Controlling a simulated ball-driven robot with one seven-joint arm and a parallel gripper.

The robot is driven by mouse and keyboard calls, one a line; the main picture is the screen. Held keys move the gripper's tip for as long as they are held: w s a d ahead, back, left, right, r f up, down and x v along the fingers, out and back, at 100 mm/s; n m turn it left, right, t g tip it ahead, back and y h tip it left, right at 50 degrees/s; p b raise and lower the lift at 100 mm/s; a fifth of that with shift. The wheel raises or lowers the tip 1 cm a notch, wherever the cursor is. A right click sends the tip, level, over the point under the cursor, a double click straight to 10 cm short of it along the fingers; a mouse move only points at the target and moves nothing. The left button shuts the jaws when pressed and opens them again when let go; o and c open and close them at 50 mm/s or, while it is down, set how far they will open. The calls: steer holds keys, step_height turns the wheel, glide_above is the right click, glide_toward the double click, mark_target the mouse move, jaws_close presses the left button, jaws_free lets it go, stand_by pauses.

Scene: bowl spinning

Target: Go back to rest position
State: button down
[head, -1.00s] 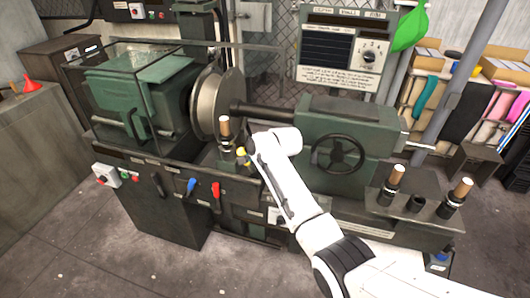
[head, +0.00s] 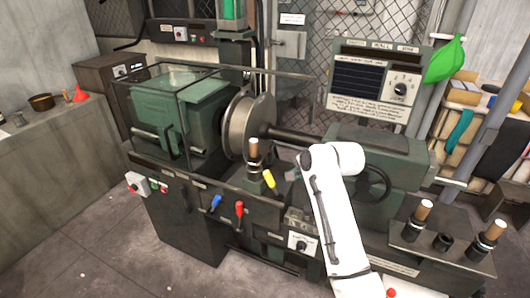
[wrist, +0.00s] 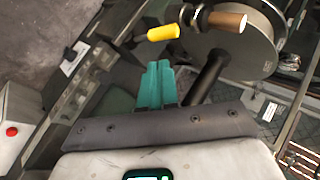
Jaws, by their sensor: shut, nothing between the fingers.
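In the wrist view, my gripper (wrist: 157,84) has its two teal fingers shut side by side with nothing between them. In the head view, my white arm reaches up from the bottom in front of the lathe; the gripper's fingers cannot be made out there. The green lathe (head: 180,105) stands across the middle. Its round metal disc (head: 240,125) and shaft are behind and left of my arm. A yellow-handled lever (head: 270,181) and a wooden-handled tool post (head: 253,150) are just left of my arm. The yellow handle (wrist: 163,33) also shows beyond my fingertips in the wrist view.
A blue lever (head: 215,202) and a red lever (head: 239,209) stick out of the lathe's front. Wooden-handled posts (head: 424,210) stand at the right on a small ledge. A bench (head: 50,145) is at the left. Bare floor (head: 110,240) lies at the front left.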

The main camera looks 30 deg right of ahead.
steer(key=s+a+f+n+g, duration=0.3)
steer(key=s+a+f+n, duration=0.15)
steer(key=s+f, duration=0.55)
steer(key=s+a+f+n+g, duration=0.1)
steer(key=s+f+n, duration=0.1)
steer(key=s, duration=0.9)
steer(key=s+a+f+n+g+h, duration=0.1)
steer(key=s+n, duration=0.4)
steer(key=s, duration=0.6)
steer(key=s+a+f+n+g, duration=0.3)
steer(key=s, duration=0.8)
steer(key=shift+s+f, duration=0.4)
